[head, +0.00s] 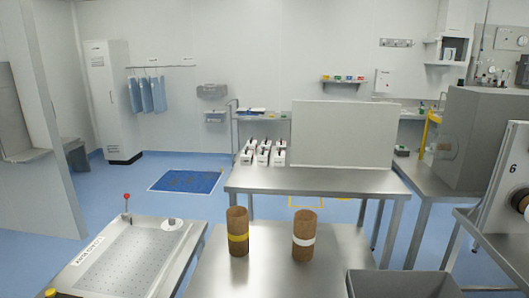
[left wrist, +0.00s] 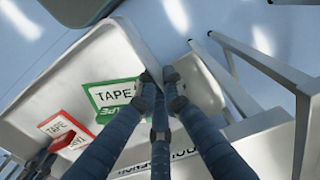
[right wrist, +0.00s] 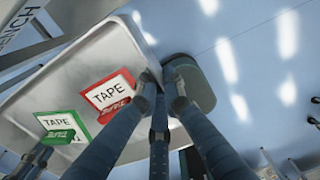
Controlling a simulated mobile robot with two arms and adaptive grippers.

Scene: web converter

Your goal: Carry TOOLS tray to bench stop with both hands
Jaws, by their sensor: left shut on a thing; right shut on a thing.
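The light grey tray (left wrist: 62,88) fills much of the left wrist view, and it also fills the left of the right wrist view (right wrist: 75,65). On it are a green-framed TAPE card (left wrist: 112,92) (right wrist: 56,124) and a red-framed TAPE card (left wrist: 62,127) (right wrist: 108,93). My left gripper (left wrist: 160,76) is shut on the tray's rim. My right gripper (right wrist: 160,78) is shut on its rim at another place. The head view shows neither the tray nor my grippers. Which surface, if any, lies under the tray is unclear.
In the head view, a steel table (head: 270,268) carries two brown rolls, one yellow-banded (head: 238,240), one white-banded (head: 304,242). A perforated panel table (head: 130,258) stands left, a grey bin (head: 400,284) lower right.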

